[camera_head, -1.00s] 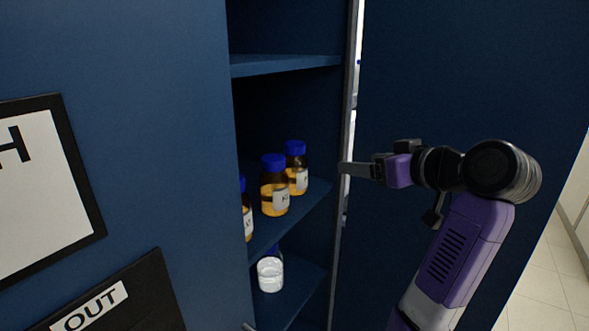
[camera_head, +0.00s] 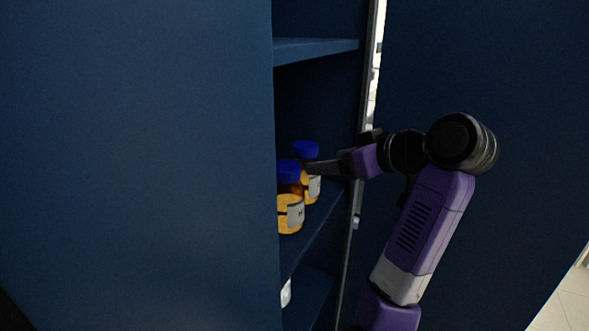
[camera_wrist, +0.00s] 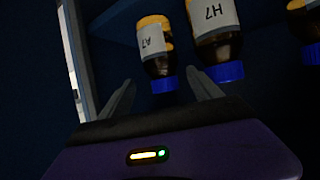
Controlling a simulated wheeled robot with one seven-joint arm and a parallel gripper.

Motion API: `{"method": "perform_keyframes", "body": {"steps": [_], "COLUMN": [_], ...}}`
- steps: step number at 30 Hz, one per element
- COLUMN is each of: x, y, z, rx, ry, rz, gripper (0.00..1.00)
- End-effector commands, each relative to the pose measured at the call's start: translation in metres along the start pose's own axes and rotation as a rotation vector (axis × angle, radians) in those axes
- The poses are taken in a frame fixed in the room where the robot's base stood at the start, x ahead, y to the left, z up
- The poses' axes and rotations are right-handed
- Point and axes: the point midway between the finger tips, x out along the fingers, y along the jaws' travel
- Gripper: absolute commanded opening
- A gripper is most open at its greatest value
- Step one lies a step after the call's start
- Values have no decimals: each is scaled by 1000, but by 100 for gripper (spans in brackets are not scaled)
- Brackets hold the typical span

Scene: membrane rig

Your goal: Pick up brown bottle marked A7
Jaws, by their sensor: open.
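The brown bottle marked A7 (camera_wrist: 154,48) has a blue cap and a white label. It appears upside down in the wrist view, its cap end between my two fingers in the picture. In the head view, the rear bottle (camera_head: 313,188) on the cabinet shelf appears to be the same one; its label is not readable there. My gripper (camera_wrist: 160,77) is open and empty. In the head view, my gripper (camera_head: 312,168) is inside the cabinet opening, overlapping the rear bottle just below its cap. I cannot tell whether they touch.
A similar bottle marked H7 (camera_wrist: 215,32) stands close beside it, near one finger; it is the front bottle (camera_head: 290,212) in the head view. A third bottle (camera_wrist: 306,30) is partly visible. A shelf (camera_head: 315,48) lies above, and the cabinet's side panel (camera_head: 140,160) fills the left.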

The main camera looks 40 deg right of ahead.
Motion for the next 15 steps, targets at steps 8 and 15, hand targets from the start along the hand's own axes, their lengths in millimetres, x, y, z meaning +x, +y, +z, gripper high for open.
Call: {"method": "perform_keyframes", "body": {"steps": [8, 15], "x": [28, 60], "y": [-2, -4], "z": [1, 4], "rx": [0, -1], "ry": [-1, -2], "rz": [-4, -5], "gripper": [73, 73]}}
